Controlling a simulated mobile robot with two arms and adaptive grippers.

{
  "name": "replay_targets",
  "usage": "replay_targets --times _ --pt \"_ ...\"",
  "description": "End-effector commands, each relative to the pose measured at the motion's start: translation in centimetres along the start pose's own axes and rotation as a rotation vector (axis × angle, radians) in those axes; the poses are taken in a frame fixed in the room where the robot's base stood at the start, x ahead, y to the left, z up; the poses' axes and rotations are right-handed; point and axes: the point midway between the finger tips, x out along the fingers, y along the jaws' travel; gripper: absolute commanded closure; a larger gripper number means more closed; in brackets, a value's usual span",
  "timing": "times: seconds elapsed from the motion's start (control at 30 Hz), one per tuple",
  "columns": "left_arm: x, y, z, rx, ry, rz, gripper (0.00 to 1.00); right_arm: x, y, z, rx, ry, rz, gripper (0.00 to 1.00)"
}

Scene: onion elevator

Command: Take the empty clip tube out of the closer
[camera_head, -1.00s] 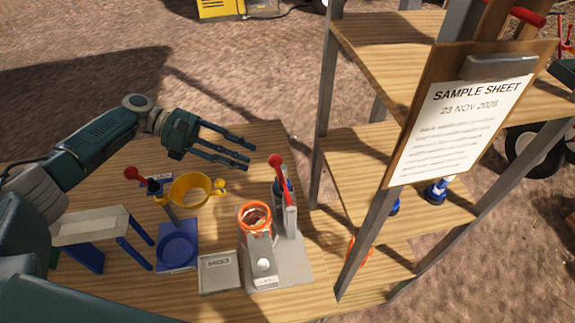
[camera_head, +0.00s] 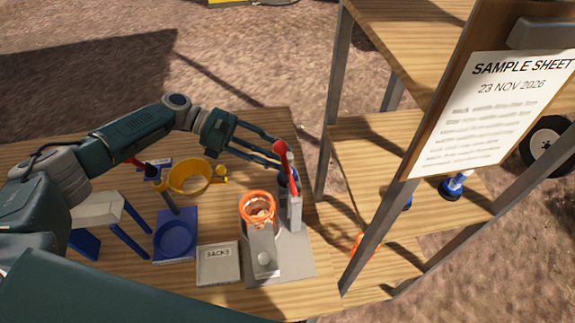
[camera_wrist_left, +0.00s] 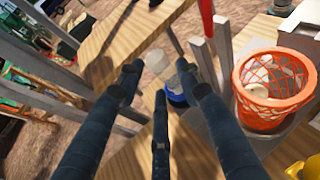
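The closer (camera_head: 292,262) is a grey base with an upright post and a red-knobbed lever (camera_head: 281,148). The clip tube (camera_wrist_left: 160,62) looks clear and pale with a blue base in the left wrist view, beside the closer's grey uprights; in the head view only a bluish part shows behind the lever. My left gripper (camera_head: 279,160) is open, its fingers reaching close to the lever and tube from the left. In the left wrist view its fingertips (camera_wrist_left: 156,78) are spread around the line to the tube; contact cannot be told. My right gripper is not in view.
An orange mesh basket (camera_head: 257,196) with pale contents stands beside the post. A sacks box (camera_head: 218,264), blue tray (camera_head: 175,250), yellow ring holder (camera_head: 190,190) and white-topped stand (camera_head: 97,209) are to the left. A wooden shelf and clipboard sheet (camera_head: 490,115) stand right.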

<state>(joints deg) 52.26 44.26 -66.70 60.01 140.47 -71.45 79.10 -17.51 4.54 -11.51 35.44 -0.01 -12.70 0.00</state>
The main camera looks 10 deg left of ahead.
Motion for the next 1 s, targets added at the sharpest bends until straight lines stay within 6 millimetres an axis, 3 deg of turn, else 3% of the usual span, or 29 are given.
replay_targets --times 0.2,0.5,0.63,0.67,1.0 --pt "3.1 0.0 0.1 0.001 -0.001 -0.001 0.64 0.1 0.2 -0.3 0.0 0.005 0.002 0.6" --pt "3.5 0.0 0.0 0.0 0.0 0.0 0.64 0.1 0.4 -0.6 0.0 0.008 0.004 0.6" --pt "3.5 0.0 0.0 0.0 0.0 0.0 0.9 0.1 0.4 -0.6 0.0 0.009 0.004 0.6" --pt "3.5 0.0 0.0 0.0 0.0 0.0 0.93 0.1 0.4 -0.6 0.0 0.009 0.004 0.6" --pt "3.4 0.0 0.2 0.0 -0.001 0.0 0.93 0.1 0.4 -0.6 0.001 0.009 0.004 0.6"
